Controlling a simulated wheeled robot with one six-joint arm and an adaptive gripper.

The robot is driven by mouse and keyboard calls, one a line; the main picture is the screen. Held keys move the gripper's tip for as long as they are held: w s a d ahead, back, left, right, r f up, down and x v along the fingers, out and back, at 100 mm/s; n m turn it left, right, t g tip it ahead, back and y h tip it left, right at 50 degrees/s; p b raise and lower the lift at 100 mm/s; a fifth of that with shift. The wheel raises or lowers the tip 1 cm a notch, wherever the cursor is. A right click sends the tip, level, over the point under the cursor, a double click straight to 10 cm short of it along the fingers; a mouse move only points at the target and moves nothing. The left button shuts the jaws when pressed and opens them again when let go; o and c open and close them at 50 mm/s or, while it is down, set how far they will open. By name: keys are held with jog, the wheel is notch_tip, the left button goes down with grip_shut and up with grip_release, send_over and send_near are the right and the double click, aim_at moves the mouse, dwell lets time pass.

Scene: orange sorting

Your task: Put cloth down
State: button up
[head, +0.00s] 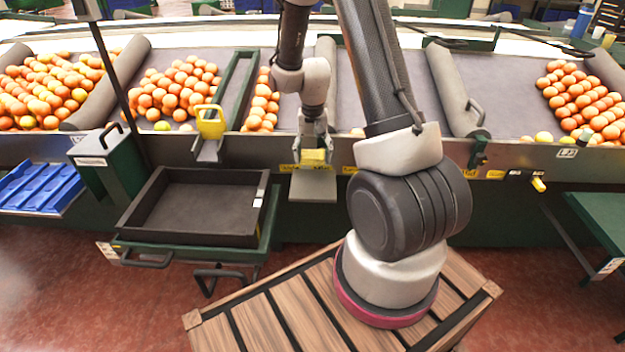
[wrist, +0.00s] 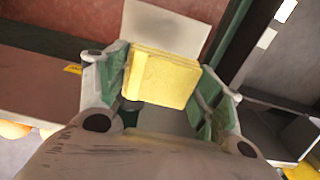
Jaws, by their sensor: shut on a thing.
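A yellow folded cloth (wrist: 160,80) is held between the two green-padded fingers of my gripper (wrist: 164,84) in the wrist view. In the head view the cloth (head: 314,157) shows as a small yellow block at the lower end of my gripper (head: 314,150), in front of the sorting line's edge. A pale grey plate (head: 313,188) sticks out from the line just below it. The plate (wrist: 160,28) also shows beyond the cloth in the wrist view. I cannot tell whether the cloth touches the plate.
An empty black tray (head: 190,232) stands on a green stand left of the plate. Piles of oranges (head: 172,92) lie on the grey sorting bed behind. A yellow-handled tool (head: 211,122) hangs at the bed's edge. Red floor (head: 545,285) is open at the lower right.

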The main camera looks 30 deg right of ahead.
notch_tip(320, 180, down, 10)
jog(key=shift+r, duration=0.15)
dwell(0.4)
jog(key=o, duration=1.1)
notch_tip(320, 180, up, 14)
jog(key=shift+s+a+r, duration=0.1)
notch_tip(320, 180, up, 12)
jog(key=n+t, duration=0.2)
send_over(313, 185)
jog(key=s+a, duration=0.2)
jog(key=s, duration=0.3)
jog(key=s+a+r+n, duration=0.1)
jog(key=s+r, duration=0.3)
jog(key=s, duration=0.2)
jog(key=s+a+r+n+t, duration=0.1)
jog(key=s+r+n, duration=0.1)
jog(key=s+r, duration=0.2)
jog(key=s+a+r+n+t, duration=0.1)
jog(key=s+r, duration=0.3)
jog(key=s, duration=0.4)
jog(key=shift+s+a+r+n, duration=0.1)
jog(key=shift+s+r+n, duration=0.05)
jog(key=shift+s+n, duration=0.25)
